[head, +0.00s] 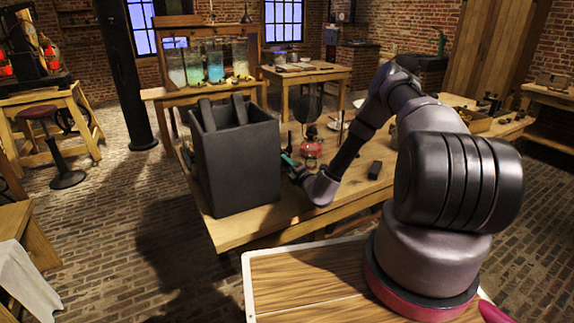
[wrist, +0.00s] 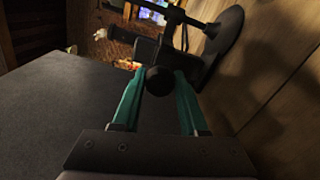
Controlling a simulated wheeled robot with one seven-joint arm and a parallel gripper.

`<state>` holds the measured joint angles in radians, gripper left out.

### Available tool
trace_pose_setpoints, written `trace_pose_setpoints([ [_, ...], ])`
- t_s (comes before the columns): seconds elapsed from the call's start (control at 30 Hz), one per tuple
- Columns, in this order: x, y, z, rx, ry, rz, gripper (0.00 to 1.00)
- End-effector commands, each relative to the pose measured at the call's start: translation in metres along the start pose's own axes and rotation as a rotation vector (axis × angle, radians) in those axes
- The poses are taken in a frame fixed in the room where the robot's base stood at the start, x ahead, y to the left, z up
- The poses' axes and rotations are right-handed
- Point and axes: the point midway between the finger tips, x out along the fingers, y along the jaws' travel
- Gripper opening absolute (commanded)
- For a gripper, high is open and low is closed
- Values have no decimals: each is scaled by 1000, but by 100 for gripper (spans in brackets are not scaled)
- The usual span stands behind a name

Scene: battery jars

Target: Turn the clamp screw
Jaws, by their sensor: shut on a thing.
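The clamp screw (wrist: 160,80) shows in the wrist view as a dark, rounded knob between my teal fingertips. My gripper (wrist: 160,84) is shut on it, one finger on each side. Behind the knob is a dark clamp body, beside a thin dark rod and a round dark base (wrist: 226,35). In the head view my gripper (head: 287,161) is low over the table, just right of a large dark box (head: 240,165). The clamp screw cannot be made out there.
The dark box's grey side (wrist: 50,120) lies close on the left in the wrist view. In the head view, a red object (head: 311,149) and a small dark block (head: 375,170) sit on the wooden table (head: 235,232) right of the box. Glass jars (head: 215,62) stand farther back.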

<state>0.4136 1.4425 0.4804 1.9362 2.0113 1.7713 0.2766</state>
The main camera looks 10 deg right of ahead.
Motion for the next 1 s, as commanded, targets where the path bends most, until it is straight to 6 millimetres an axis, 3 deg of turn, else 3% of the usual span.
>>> trace_pose_setpoints([
  [0.47, -2, -2, -1, 18, 2, -5, 0],
  [0.5, -2, -2, -1, 18, 2, -5, 46],
  [0.57, -2, -2, -1, 17, 2, -5, 69],
  [0.6, -1, -2, -1, 17, 2, -4, 73],
  [1.0, -9, -1, 0, 16, 1, -3, 73],
])
